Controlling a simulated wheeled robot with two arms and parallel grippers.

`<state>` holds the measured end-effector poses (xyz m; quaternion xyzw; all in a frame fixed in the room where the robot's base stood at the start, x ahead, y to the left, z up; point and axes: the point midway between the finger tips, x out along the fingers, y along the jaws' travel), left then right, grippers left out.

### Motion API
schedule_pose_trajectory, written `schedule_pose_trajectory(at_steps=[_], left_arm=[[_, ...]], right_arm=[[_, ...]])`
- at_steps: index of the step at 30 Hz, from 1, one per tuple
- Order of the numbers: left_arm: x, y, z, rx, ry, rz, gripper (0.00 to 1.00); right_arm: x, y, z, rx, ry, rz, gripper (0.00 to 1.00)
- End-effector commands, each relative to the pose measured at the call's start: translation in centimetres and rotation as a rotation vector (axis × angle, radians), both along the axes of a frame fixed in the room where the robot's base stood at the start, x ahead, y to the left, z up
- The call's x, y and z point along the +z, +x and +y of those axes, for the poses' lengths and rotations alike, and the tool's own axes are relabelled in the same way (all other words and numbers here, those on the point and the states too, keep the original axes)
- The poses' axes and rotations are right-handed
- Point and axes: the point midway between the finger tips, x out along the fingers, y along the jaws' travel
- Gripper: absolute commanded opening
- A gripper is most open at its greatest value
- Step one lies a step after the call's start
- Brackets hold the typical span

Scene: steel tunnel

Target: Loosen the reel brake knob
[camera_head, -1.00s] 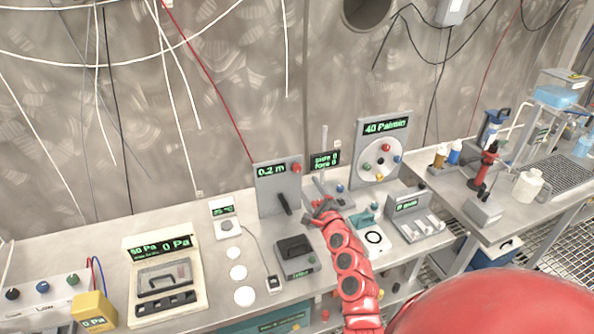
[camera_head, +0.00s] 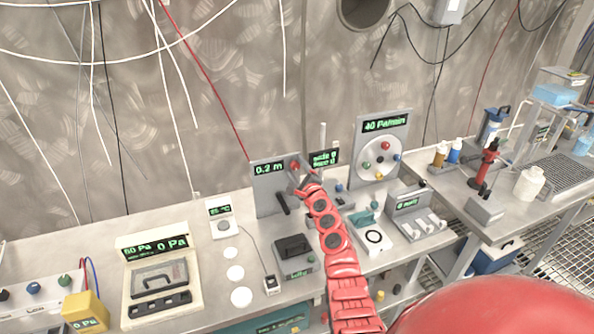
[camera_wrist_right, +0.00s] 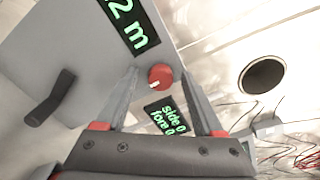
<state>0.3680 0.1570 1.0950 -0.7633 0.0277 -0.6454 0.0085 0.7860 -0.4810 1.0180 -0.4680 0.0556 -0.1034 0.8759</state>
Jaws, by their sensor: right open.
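The reel panel (camera_head: 266,188) is a grey upright plate with a "0.2 m" display and a dark crank handle (camera_head: 283,204). Its red knob (camera_head: 295,165) is at the panel's upper right. In the right wrist view the red knob (camera_wrist_right: 160,77) with a pale mark lies between the fingertips of my right gripper (camera_wrist_right: 160,85). The fingers are open, one on each side of the knob, with gaps visible. Whether they touch it cannot be told. In the head view my right gripper (camera_head: 304,177) is at the knob, partly covering the panel's right edge. My left gripper is not in view.
A "side 0 / fore 0" display (camera_head: 324,158) stands just right of the panel, beside a thin upright post. A round dial panel (camera_head: 381,150) is further right. A dark-topped box (camera_head: 294,255) sits in front on the bench. White cables hang along the wall.

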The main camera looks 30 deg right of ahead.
Motion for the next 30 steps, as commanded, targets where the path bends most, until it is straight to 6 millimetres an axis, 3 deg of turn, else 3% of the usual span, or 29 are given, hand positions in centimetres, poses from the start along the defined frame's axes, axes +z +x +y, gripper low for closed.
schedule_pose_trajectory(at_steps=[1, 12, 13, 23, 30], left_arm=[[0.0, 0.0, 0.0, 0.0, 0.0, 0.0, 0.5], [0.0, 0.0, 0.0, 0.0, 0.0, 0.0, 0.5], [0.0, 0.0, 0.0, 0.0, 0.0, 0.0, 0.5], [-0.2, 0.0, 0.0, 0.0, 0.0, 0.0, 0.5], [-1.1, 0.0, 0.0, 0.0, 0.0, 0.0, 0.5]], right_arm=[[0.0, 0.0, 0.0, 0.0, 0.0, 0.0, 0.69], [0.0, 0.0, 0.0, 0.0, 0.0, 0.0, 0.03], [0.0, 0.0, 0.0, 0.0, 0.0, 0.0, 0.0], [-0.1, 0.0, 0.0, 0.0, -0.023, 0.006, 0.0], [-0.2, 0.0, 0.0, 0.0, -0.135, 0.032, 0.0]])
